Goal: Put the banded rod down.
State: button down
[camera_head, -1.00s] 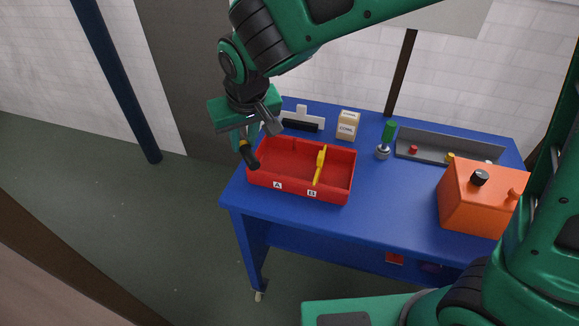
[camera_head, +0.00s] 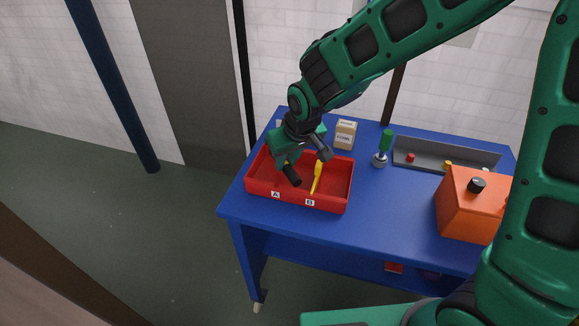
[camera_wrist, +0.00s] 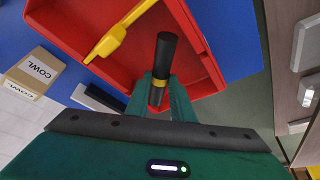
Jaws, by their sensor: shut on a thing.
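The banded rod (camera_wrist: 164,60) is black with a yellow band, and my gripper (camera_wrist: 160,95) is shut on it in the wrist view. In the head view the dark rod (camera_head: 291,175) sticks out below my gripper (camera_head: 287,163), over the left part of the red tray (camera_head: 252,188). The tray also shows in the wrist view (camera_wrist: 90,12). It has labels A on the left and B on the right. I cannot tell whether the rod touches the tray floor.
The tray is on a blue table (camera_head: 390,215). A COWL box (camera_head: 345,134), a green-handled tool (camera_head: 386,143) and a grey trough (camera_head: 445,155) stand behind and right. An orange box (camera_head: 470,205) is at the right. The table's middle front is clear.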

jog(key=shift+f, duration=1.35)
jog(key=shift+f, duration=0.1)
jog(key=c, duration=1.5)
grip_release()
jog(key=shift+c, duration=0.2)
jog(key=v, duration=1.2)
jog(key=shift+w+d, duration=0.1)
